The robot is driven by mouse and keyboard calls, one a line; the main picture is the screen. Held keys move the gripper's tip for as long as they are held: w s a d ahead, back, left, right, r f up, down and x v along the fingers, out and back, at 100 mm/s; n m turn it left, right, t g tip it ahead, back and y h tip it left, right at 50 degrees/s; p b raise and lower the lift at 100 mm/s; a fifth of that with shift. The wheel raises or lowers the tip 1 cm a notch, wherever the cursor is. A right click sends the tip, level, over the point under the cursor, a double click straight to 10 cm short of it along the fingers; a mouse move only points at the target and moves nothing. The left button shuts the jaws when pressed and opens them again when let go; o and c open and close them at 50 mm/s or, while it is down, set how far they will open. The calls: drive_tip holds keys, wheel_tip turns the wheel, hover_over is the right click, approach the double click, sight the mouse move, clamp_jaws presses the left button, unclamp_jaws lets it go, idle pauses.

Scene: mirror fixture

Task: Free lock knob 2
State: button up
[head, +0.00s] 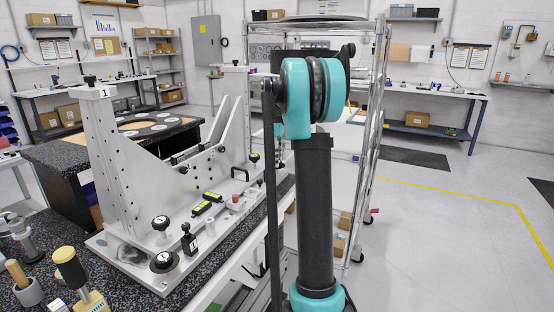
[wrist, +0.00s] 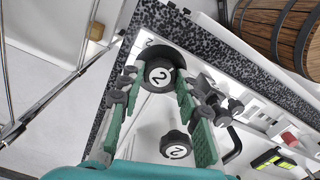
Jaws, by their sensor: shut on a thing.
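In the wrist view, a round black knob with a white "2" on its face (wrist: 159,75) sits between the fingertips of my gripper (wrist: 158,88). The green-padded fingers are shut on it. A second, smaller black knob (wrist: 176,147), also marked 2, shows lower between the fingers, apart from the pads. The metal mirror fixture (head: 110,150) stands on the bench in the head view, with a "1" on its near post. My arm hides my gripper and the held knob in the head view. I cannot tell whether the held knob is loose.
Black knobs (head: 163,262), clamps and a yellow-green level (head: 212,197) sit on the fixture base. A black bent handle (wrist: 233,143) lies close right of my fingers. A wire rack (head: 372,130) stands behind my arm. The floor at right is open.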

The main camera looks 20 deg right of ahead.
drive_tip(key=shift+n, duration=0.4)
drive_tip(key=o, duration=1.2)
drive_tip(key=shift+c, duration=0.2)
wheel_tip(320, 180, up, 12)
